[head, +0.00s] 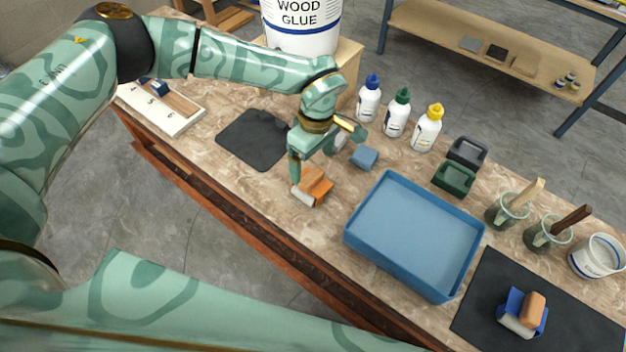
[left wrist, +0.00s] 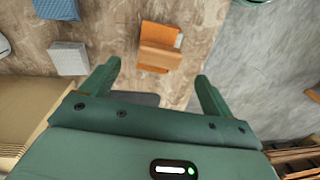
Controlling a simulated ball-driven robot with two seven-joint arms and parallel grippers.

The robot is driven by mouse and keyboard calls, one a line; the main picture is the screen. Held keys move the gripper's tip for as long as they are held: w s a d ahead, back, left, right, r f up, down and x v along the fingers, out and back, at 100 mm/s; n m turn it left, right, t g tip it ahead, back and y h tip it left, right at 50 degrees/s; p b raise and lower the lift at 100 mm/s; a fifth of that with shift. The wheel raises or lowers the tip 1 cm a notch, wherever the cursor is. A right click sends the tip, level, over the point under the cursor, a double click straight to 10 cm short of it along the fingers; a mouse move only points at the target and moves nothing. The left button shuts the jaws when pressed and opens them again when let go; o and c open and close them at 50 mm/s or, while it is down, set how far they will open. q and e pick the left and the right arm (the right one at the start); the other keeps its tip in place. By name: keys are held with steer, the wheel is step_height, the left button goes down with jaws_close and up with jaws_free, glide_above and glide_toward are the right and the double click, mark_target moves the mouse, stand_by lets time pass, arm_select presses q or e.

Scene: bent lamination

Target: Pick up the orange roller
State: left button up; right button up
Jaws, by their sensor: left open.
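The orange roller (head: 314,187) lies on the worktop left of the blue tray, with a pale roller part at its front end. It also shows in the left wrist view (left wrist: 160,46), ahead of the fingers and between their lines. My left gripper (head: 318,150) is above and just behind the roller in the head view, partly overlapping it. In the left wrist view the left gripper (left wrist: 158,78) has its two green fingers wide apart, with nothing between them. My right gripper is not in view; a patterned arm link of mine crosses the bottom of the head view.
A blue tray (head: 412,228) stands right of the orange roller. A blue block (head: 364,157) sits close behind the gripper. Glue bottles (head: 397,113) stand farther back. A dark mat (head: 252,139) lies left; another (head: 482,318) carries a blue-and-orange roller (head: 523,312). The worktop's front edge is near.

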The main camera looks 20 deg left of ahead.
mark_target(312, 175)
arm_select(q)
steer(key=f, duration=0.6)
steer(key=shift+s+f+b, duration=0.25)
steer(key=shift+f+b, duration=0.05)
steer(key=shift+b, duration=0.05)
steer(key=shift+r, duration=0.1)
steer(key=c, duration=1.2)
steer(key=shift+r, duration=0.3)
step_height(312, 175, up, 2)
steer(key=shift+w+r+p, duration=0.1)
steer(key=shift+r+p, duration=0.1)
steer(key=shift+p, duration=0.15)
steer(key=s+r, duration=0.3)
steer(key=s, duration=0.1)
steer(key=s+r+p, duration=0.1)
steer(key=s+r, duration=0.2)
steer(key=s, duration=0.2)
steer(key=s+r+p, duration=0.1)
steer(key=s+r, duration=0.3)
steer(key=s, duration=0.1)
steer(key=shift+s+a, duration=0.1)
steer(key=shift+a, duration=0.15)
